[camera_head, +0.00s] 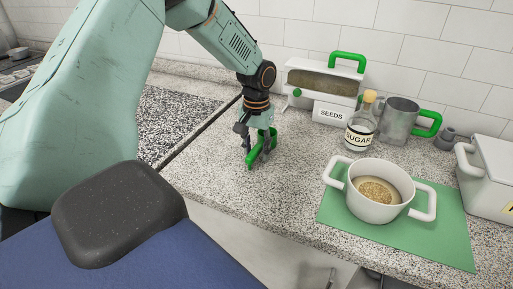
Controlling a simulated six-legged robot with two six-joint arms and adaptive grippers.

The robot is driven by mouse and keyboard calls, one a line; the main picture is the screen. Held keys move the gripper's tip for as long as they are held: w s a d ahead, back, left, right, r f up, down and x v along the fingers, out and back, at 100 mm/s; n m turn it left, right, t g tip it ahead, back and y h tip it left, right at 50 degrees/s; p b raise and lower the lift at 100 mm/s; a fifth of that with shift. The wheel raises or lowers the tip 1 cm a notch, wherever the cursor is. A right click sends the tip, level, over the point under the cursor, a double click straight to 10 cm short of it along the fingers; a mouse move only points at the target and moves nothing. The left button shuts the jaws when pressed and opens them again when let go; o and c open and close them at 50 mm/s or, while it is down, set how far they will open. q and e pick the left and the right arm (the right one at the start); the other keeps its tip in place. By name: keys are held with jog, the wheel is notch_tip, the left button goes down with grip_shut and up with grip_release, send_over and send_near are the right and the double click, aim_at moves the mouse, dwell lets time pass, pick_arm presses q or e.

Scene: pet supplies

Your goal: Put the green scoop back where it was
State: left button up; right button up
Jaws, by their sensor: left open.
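The green scoop (252,157) is on the granite counter near its front edge, left of the seeds box. My left gripper (258,150) is right over it, pointing down, with its fingers open on either side of the scoop. The fingers and wrist hide part of the scoop, and I cannot tell whether they touch it. My right gripper is not in view.
The seeds box (333,112) with a green handle stands at the back. Beside it are a sugar bottle (359,138) and a metal mug (399,118) with a green handle. A white pot (371,207) holding grainy contents stands on a green mat (452,236). A white container (487,180) stands at right.

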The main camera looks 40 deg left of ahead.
aim_at(258, 146)
pick_arm(q)
jog(key=shift+w, duration=0.1)
jog(key=shift+w+d+r, duration=0.1)
jog(key=shift+r, duration=0.2)
notch_tip(258, 146, up, 12)
jog(key=p, duration=0.1)
jog(key=shift+s+f, duration=0.2)
jog(key=shift+w, duration=0.1)
